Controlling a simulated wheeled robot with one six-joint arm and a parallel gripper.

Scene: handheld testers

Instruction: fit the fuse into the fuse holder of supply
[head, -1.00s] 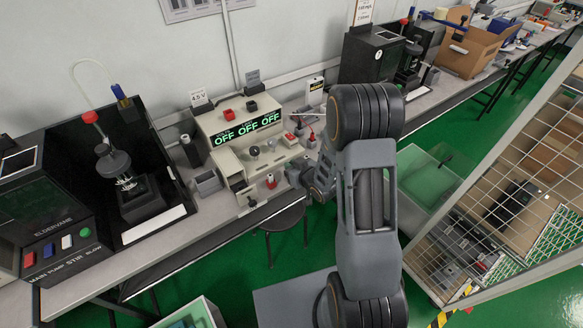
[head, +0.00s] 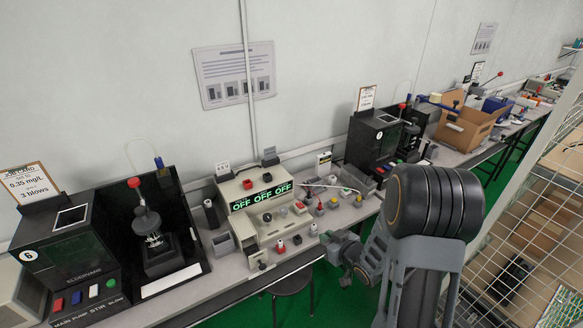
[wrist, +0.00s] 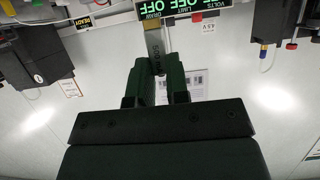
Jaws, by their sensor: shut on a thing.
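The supply (head: 262,222) is a beige bench unit with a green display reading OFF OFF OFF, left of centre in the head view. Its display (wrist: 193,8) shows at the top of the wrist view. My gripper (wrist: 159,68) is shut on a slim pale piece with dark lettering, which I take to be the fuse (wrist: 155,45). It sticks out from between the dark green fingers towards the supply. In the head view my gripper (head: 336,246) is just right of the supply's front; the fuse cannot be made out there. I cannot tell which part is the fuse holder.
A black tester (head: 70,255) and a stirrer stand (head: 155,240) are left of the supply. Another black tester (head: 372,140) and a cardboard box (head: 468,125) stand farther right. Small coloured-top items crowd the bench beside the supply. A wire mesh rack (head: 535,210) is at right.

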